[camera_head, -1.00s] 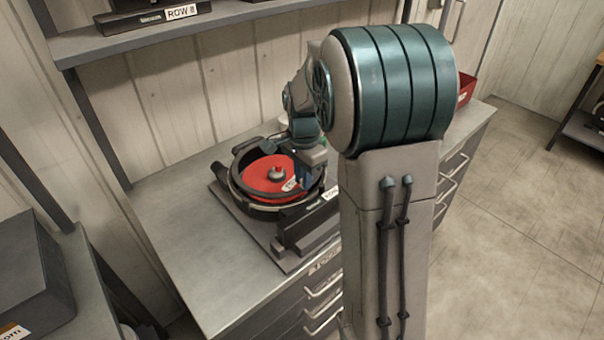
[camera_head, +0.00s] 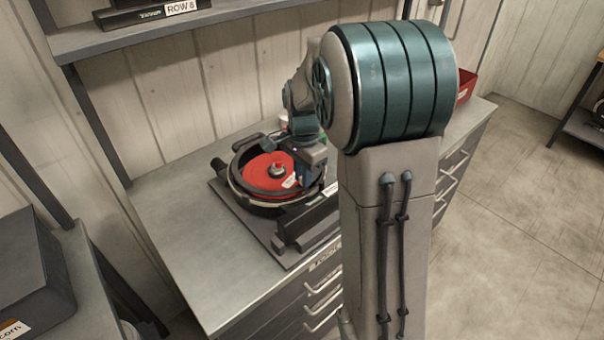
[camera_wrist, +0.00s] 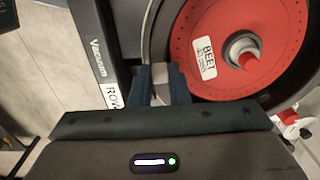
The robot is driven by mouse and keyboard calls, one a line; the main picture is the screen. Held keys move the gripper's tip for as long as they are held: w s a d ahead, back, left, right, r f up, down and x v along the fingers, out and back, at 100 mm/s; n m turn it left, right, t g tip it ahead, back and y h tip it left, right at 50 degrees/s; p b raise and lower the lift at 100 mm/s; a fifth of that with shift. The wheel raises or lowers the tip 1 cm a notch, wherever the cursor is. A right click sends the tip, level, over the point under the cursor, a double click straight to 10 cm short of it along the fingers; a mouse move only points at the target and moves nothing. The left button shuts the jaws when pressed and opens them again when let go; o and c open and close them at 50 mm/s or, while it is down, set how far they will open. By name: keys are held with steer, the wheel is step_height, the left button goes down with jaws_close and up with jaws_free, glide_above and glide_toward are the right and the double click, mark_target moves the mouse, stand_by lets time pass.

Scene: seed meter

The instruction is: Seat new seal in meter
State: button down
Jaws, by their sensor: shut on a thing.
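The seed meter (camera_head: 238,196) lies open on a flat base on the bench. A red disc (camera_head: 262,182) with a central hub sits inside its round housing. In the wrist view the red disc (camera_wrist: 205,80) has a "BEET" label. A greyish ring (camera_wrist: 153,32), which looks like the seal, curves around the disc's edge. My gripper (camera_wrist: 163,88) is shut on a pale grey piece between its dark blue fingers, seemingly part of that ring. In the head view my gripper (camera_head: 306,174) is at the right side of the meter. Whether the ring is fully down, I cannot tell.
A dark "Vacuum" bar (camera_wrist: 95,45) with a "ROW" label is close left of my fingers in the wrist view. A red bin (camera_head: 466,87) stands at the bench's far end. The bench's left front (camera_head: 185,255) is clear. A shelf (camera_head: 230,17) runs above.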

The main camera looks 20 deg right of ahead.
steer(key=shift+f+b, duration=0.8)
steer(key=shift+f, duration=0.4)
stand_by(1.3)
steer(key=shift+s+a+f, duration=0.1)
steer(key=shift+s+f, duration=0.15)
steer(key=shift+f, duration=0.3)
stand_by(0.9)
steer(key=c, duration=1.6)
jaws_free()
steer(key=shift+b, duration=0.3)
steer(key=o, duration=0.3)
steer(key=shift+w+a+f, duration=0.1)
steer(key=shift+w+f, duration=0.05)
steer(key=shift+w, duration=0.1)
steer(key=shift+s, duration=0.1)
steer(key=shift+c, duration=0.3)
